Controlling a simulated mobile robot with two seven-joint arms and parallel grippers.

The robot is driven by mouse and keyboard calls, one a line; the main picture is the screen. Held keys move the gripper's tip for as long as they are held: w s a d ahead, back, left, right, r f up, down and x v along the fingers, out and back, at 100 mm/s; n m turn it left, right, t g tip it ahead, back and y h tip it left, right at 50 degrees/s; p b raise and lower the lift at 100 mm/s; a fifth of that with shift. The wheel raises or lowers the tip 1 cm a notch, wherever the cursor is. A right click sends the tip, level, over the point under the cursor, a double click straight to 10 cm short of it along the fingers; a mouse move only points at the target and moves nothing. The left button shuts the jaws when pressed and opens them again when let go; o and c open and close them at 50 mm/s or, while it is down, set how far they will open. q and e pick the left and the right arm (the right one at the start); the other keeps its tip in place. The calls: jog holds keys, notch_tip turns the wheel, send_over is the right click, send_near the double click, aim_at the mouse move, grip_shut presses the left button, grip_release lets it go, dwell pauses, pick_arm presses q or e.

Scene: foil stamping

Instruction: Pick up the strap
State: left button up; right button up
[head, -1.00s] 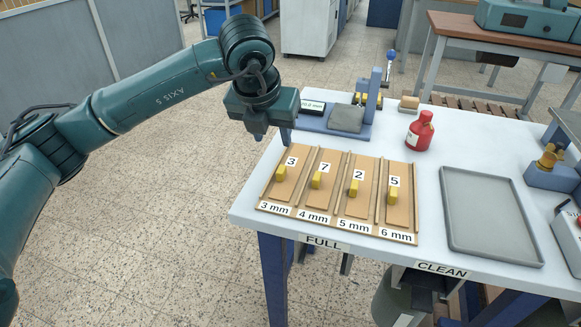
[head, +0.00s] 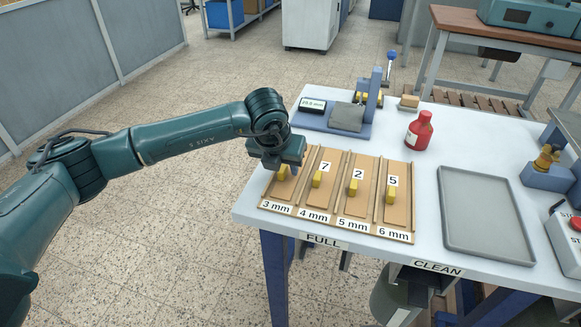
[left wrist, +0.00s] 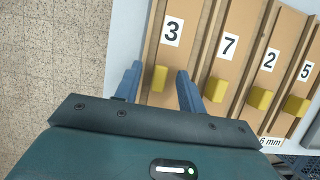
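The rack (head: 298,208) on the white table has lanes marked 3 mm, 4 mm, 5 mm and 6 mm. In each lane lies a flat tan strip, apparently a strap, with a yellow block on it. In the left wrist view, the strip in the 3 mm lane (left wrist: 178,13) bears the label 3. My left gripper (head: 284,168) is over this lane and hides the label in the head view. Its blue fingers (left wrist: 158,74) are open, one on each side of the yellow block (left wrist: 160,79). Contact cannot be told. My right gripper is out of view.
The other strips carry yellow blocks (head: 317,179) close to the right. A blue device with a small display (head: 312,105) stands behind the rack. A red bottle (head: 419,132) stands behind right. An empty grey tray (head: 485,215) lies to the right.

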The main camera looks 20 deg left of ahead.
pick_arm(q)
jog(key=shift+c, duration=0.6)
grip_shut()
